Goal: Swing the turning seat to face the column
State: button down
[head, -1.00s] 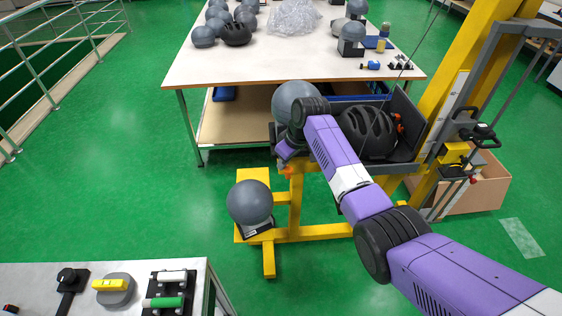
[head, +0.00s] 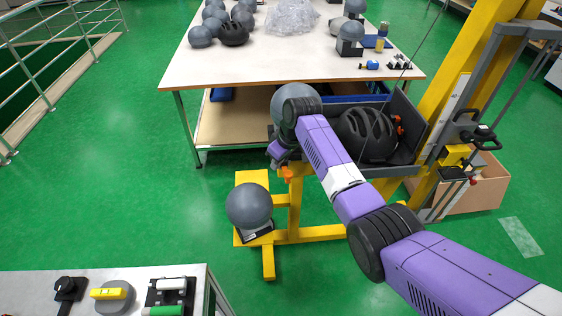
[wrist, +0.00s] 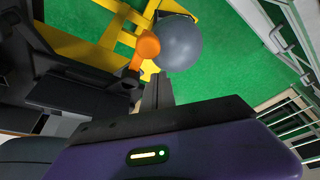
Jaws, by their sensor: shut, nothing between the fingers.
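The yellow column (head: 485,50) rises at the right in the head view. My gripper (head: 275,158) is near the orange knob. In the wrist view its dark fingers (wrist: 158,88) are together and empty, just below the knob.
A second grey ball (head: 249,206) rests on the yellow base frame (head: 310,235). A worktable (head: 300,68) with balls and a helmet stands behind. A cardboard box (head: 490,190) is at right, a bench (head: 205,285) at front left. The green floor at left is clear.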

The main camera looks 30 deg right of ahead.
jog(key=w+a+r+b+v, duration=0.1)
jog(key=v, duration=0.9)
jog(key=w+d+r+m+t+h, duration=0.1)
jog(key=w+r+m+t, duration=0.1)
jog(key=w+r+t, duration=0.45)
jog(key=s+a+f+m+t+h, duration=0.1)
jog(key=s+a+f+m+t, duration=0.15)
jog(key=s, duration=0.65)
jog(key=s+a+f+m+t+h, duration=0.15)
jog(key=s+f+t, duration=0.25)
jog(key=s, duration=0.4)
jog(key=s+a+g+y, duration=0.1)
jog(key=s+a, duration=0.1)
jog(key=s, duration=1.8)
jog(key=s+a+n+g+y+b, duration=0.1)
jog(key=s+a, duration=0.2)
jog(key=s, duration=1.7)
jog(key=shift+n, duration=0.3)
jog(key=shift+a, duration=0.1)
